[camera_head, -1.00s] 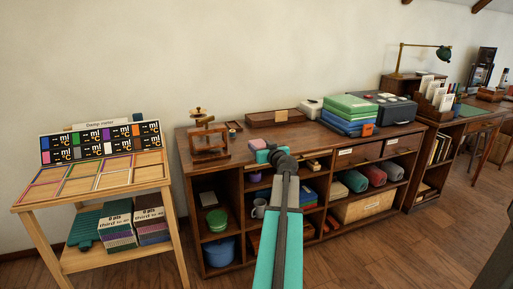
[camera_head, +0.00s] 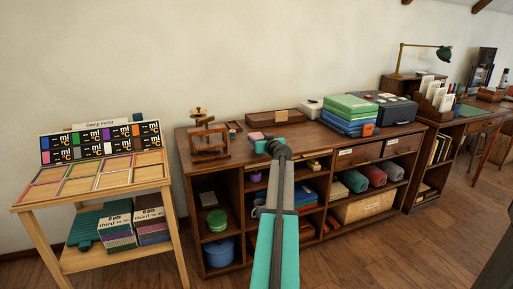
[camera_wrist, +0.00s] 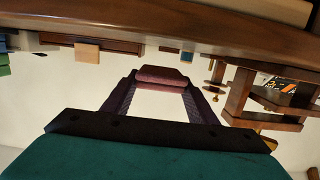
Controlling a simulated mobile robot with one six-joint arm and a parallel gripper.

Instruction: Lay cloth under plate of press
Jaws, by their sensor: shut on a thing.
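The press (camera_head: 209,143) is a brown wooden frame with a brass screw on top. It stands at the left end of the long cabinet's top. It shows upside down at the right of the wrist view (camera_wrist: 240,100). My gripper (camera_wrist: 160,80) is shut on the cloth (camera_wrist: 160,75), a folded dusty-pink pad between the dark fingertips. In the head view the cloth (camera_head: 255,135) is a small pink patch to the right of the press and apart from it. My arm hides part of the gripper there. The gap under the press's plate is too small to judge.
The cabinet top (camera_head: 240,155) carries a shallow wooden tray (camera_head: 275,117), a small frame-like box (camera_head: 234,126) beside the press, and stacked green and blue folders (camera_head: 348,113) to the right. A sloped display table (camera_head: 95,180) stands at the left. The wall is behind.

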